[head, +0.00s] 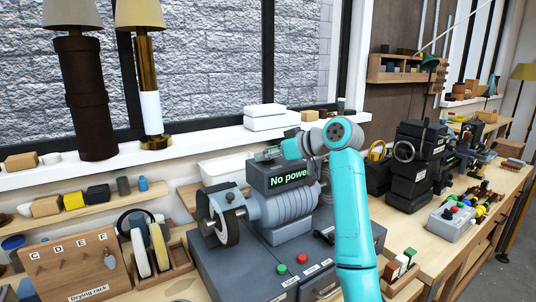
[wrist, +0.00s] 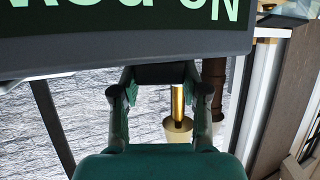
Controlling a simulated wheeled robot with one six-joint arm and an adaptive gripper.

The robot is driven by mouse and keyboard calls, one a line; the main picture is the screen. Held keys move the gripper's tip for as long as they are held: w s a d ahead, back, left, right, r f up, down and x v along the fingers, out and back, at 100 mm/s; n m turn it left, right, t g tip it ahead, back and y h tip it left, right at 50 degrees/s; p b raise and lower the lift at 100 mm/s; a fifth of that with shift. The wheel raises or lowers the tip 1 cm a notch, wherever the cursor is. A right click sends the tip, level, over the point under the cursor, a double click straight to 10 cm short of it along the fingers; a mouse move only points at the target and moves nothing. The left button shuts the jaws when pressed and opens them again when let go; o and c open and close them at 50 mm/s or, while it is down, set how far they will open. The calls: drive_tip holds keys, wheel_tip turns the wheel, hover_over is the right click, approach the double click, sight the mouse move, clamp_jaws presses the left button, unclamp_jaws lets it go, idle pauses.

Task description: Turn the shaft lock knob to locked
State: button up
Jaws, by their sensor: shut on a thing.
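The grey bench machine (head: 285,208) has a wheel (head: 218,219) on its left and a dark display box (head: 283,178) on top reading "No powe", the rest cut off. My gripper (head: 268,153) is at the top of this box. In the wrist view, my gripper's fingers (wrist: 165,92) are closed on both sides of a dark block-like piece, the apparent shaft lock knob (wrist: 162,74), right by the edge of the display box (wrist: 130,45). The knob's markings and its lock position are hidden. I cannot make the knob out in the head view.
The machine's base carries a green button (head: 282,269), a red button (head: 302,258) and a black lever (head: 323,237). A drying rack (head: 75,265) stands at left. Lamps stand on the windowsill behind. Black boxes (head: 408,180) and a button box (head: 452,219) occupy the bench at right.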

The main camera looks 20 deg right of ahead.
drive_tip(key=m+t+h, duration=0.1)
drive_tip(key=m+h, duration=0.1)
drive_tip(key=shift+a+m+t+h, duration=0.15)
drive_tip(key=shift+m+t+h, duration=0.15)
drive_tip(key=shift+t, duration=0.1)
drive_tip(key=shift+m+t+h, duration=0.4)
drive_tip(key=shift+m+h, duration=0.6)
drive_tip(key=o, duration=1.2)
drive_tip(key=shift+c, duration=0.2)
